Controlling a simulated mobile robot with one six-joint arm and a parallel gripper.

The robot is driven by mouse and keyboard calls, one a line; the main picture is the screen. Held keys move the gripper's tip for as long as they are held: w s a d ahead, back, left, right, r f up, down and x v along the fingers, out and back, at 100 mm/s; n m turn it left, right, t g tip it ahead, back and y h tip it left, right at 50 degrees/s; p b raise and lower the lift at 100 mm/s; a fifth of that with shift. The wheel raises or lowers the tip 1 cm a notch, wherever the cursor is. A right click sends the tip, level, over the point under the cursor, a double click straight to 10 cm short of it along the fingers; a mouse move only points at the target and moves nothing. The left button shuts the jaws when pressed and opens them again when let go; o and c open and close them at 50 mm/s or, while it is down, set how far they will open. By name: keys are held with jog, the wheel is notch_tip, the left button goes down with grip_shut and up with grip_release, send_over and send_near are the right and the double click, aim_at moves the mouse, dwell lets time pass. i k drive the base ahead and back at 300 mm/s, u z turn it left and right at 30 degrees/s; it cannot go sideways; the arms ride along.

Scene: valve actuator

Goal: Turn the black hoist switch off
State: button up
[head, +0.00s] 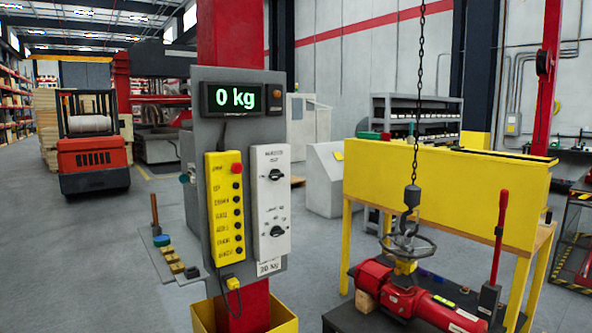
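A white switch panel (262,202) is mounted on the grey board of the red column. It carries an upper black rotary knob (275,175) and a lower black rotary knob (277,231). Their labels are too small to read, so I cannot tell which one is the hoist switch or its setting. Left of the panel is a yellow control box (225,207) with a red button (236,168) and several black buttons. A display (234,97) above reads "0 kg". My gripper is not in view.
A chain with a hook (411,196) hangs over a red valve actuator (402,300) with a handwheel. A red lever (499,235) stands beside it. A yellow-sided bench (450,193) is at the right. A small tool shelf (163,262) juts out left of the board. The left floor is open.

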aim_at(275, 175)
jog(key=u, duration=0.05)
jog(key=i, duration=1.4)
jog(key=u, duration=0.1)
